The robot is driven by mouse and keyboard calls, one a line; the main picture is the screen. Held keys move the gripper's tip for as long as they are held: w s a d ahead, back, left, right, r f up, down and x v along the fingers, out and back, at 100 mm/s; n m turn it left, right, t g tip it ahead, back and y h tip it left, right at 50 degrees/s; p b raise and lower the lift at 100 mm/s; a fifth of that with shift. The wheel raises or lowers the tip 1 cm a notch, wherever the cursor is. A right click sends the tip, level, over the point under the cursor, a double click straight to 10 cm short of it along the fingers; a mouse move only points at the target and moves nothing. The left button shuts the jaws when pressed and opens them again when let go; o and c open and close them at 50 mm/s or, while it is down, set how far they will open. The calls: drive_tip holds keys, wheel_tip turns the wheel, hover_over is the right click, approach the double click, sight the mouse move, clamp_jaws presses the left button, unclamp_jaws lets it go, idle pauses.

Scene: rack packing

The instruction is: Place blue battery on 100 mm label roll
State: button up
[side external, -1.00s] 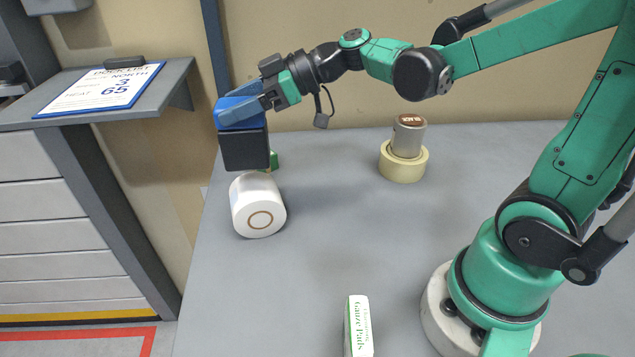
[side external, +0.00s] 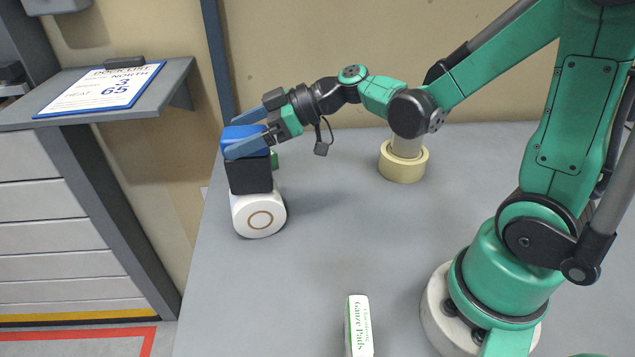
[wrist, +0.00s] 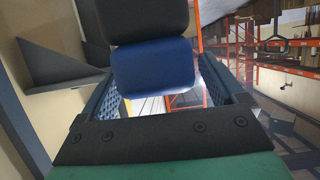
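The battery (side external: 249,173), black with a blue top, stands upright on the white label roll (side external: 259,215) in the side external view. The roll has a brown core ring facing the camera and stands near the table's left edge. My gripper (side external: 232,137) is open, with one finger on each side of the battery's blue top. In the wrist view the blue part of the battery (wrist: 155,68) lies between my fingers, with a visible gap at the right finger. The contact between battery and roll is partly hidden by the roll's near side.
A cream tape roll (side external: 403,169) with a grey cylinder in it stands behind, partly covered by my arm. A small green object (side external: 274,160) shows behind the battery. A Gauze Pads box (side external: 358,325) stands at the front. The middle of the table is clear.

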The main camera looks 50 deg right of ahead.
drive_tip(key=shift+r, duration=0.1)
drive_tip(key=shift+s+d+r, duration=0.15)
drive_tip(key=v, duration=1.1)
wheel_tip(320, 180, down, 6)
drive_tip(key=s+a+m+g+h, duration=0.2)
drive_tip(key=s+m+h, duration=0.1)
drive_tip(key=m+h, duration=0.6)
drive_tip(key=shift+a+f+h, duration=0.2)
drive_tip(key=shift+a+h, duration=0.05)
drive_tip(key=shift+h, duration=0.05)
drive_tip(key=shift+o, duration=0.2)
